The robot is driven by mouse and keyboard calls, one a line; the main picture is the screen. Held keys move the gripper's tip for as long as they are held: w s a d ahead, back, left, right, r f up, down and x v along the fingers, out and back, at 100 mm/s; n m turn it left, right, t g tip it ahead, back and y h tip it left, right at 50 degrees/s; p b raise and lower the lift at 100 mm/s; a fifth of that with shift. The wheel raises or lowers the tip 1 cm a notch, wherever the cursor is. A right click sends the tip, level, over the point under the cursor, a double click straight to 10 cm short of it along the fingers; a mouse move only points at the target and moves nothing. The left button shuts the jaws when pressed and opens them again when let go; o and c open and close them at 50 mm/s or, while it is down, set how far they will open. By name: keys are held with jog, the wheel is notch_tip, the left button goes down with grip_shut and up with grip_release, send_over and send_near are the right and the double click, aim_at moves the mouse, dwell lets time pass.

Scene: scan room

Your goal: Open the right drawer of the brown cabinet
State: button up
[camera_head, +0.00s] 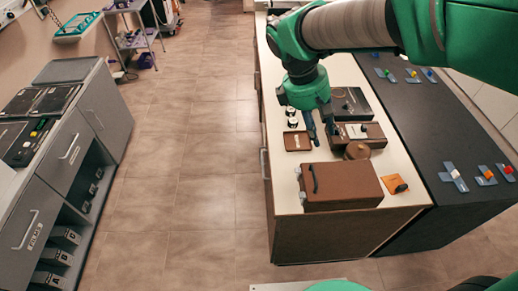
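A long brown cabinet (318,238) with a pale top stands in the middle of the camera_head view. Its left side is seen at a steep angle, and a pale bar handle (264,163) shows there. Drawer edges on that side are hard to make out, and no open drawer shows. My gripper (320,128) points down above the top, behind this case and left of a brown box. Its fingers look apart with nothing between them. It is away from the bar handle.
A brown tray (297,141) and small dark-and-white items lie near the gripper. A black counter (420,130) adjoins on the right. A grey cabinet (62,165) stands at left, with clear floor (190,170) between.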

jog(key=w+a+f+n+h+p, duration=0.1)
jog(key=w+a+f+n+h, duration=0.3)
jog(key=w+a+f+n, duration=0.45)
jog(key=w+a+f+n+h+p, duration=0.1)
jog(key=w+a+f+n+h, duration=0.45)
jog(key=w+f, duration=0.5)
jog(key=s+a+f+n+t+h, duration=0.1)
jog(key=a+f+n, duration=0.3)
jog(key=f, duration=0.5)
jog(key=s+a+f+n+t+h+p, duration=0.1)
jog(key=a+f+n+t, duration=0.3)
jog(key=f, duration=0.6)
jog(key=s+a+f+n+t+h, duration=0.1)
jog(key=a+f+n, duration=0.4)
jog(key=f, duration=0.5)
jog(key=n+t+h, duration=0.1)
jog(key=n+t, duration=0.1)
jog(key=shift+s+f+n+h, duration=0.25)
jog(key=shift+s+n+h, duration=0.1)
jog(key=shift+s+n, duration=0.05)
jog(key=x, duration=1.3)
jog(key=shift+w+d+b, duration=0.15)
jog(key=shift+d+b, duration=0.15)
jog(key=shift+b, duration=0.05)
jog(key=shift+r, duration=0.1)
grip_shut()
